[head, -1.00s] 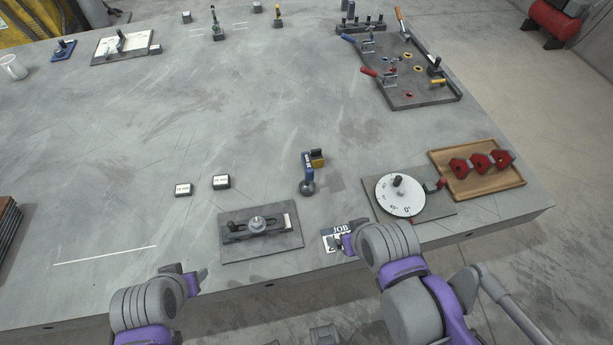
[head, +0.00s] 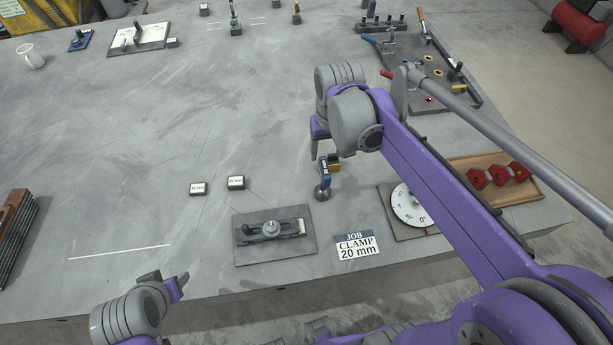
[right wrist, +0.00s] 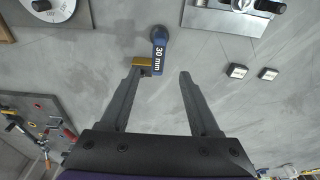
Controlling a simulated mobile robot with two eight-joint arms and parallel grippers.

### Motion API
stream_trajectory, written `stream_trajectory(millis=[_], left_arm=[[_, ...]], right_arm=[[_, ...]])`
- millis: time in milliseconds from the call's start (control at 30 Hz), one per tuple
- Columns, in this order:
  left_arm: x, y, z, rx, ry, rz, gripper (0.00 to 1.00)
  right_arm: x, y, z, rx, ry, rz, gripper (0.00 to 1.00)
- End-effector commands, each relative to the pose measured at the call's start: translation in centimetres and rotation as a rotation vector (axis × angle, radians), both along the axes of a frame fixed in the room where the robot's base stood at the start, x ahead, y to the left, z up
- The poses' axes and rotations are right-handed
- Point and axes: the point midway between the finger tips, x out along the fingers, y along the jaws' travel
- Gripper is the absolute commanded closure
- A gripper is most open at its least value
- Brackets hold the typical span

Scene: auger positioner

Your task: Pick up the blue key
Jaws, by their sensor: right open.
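The blue key (head: 325,176), with a round grey end, lies on the grey table right of centre. In the right wrist view the blue key (right wrist: 160,47) carries a "30 mm" label, and its near end points toward the space between my fingers. A yellow block (right wrist: 141,62) is beside it, close to the left fingertip. My right gripper (head: 321,148) is at the far end of the key.
A clamp on a plate (head: 274,244), a "JOB CLAMP 20 mm" card (head: 357,245) and a white dial (head: 411,208) lie nearer the front. Two small labelled blocks (head: 236,183) sit left of the key. A wooden tray (head: 520,196) holds red pieces. The table's middle left is clear.

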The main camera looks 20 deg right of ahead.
Motion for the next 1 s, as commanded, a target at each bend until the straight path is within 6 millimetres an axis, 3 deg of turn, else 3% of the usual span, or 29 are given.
stream_trajectory(millis=[133, 400, 567, 800, 1000], left_arm=[[-0.1, 0.0, -0.1, 0.000, 0.001, 0.000, 0.45], [-0.2, 0.0, -0.6, 0.000, 0.004, 0.000, 0.45], [-0.2, 0.0, -0.6, 0.000, 0.004, 0.000, 0.45], [-0.3, 0.0, -0.7, 0.000, 0.005, 0.000, 0.45], [-0.3, 0.0, -0.8, 0.000, 0.006, 0.000, 0.45]], right_arm=[[0.6, -0.4, -0.9, 0.002, 0.013, -0.010, 0.38], [1.0, -0.4, -4.9, 0.002, 0.013, -0.009, 0.38], [1.1, -0.5, -6.0, 0.002, 0.012, -0.009, 0.38], [1.2, -0.7, -9.5, 0.002, 0.012, -0.008, 0.38], [1.3, -0.8, -10.7, 0.001, 0.011, -0.008, 0.38]])
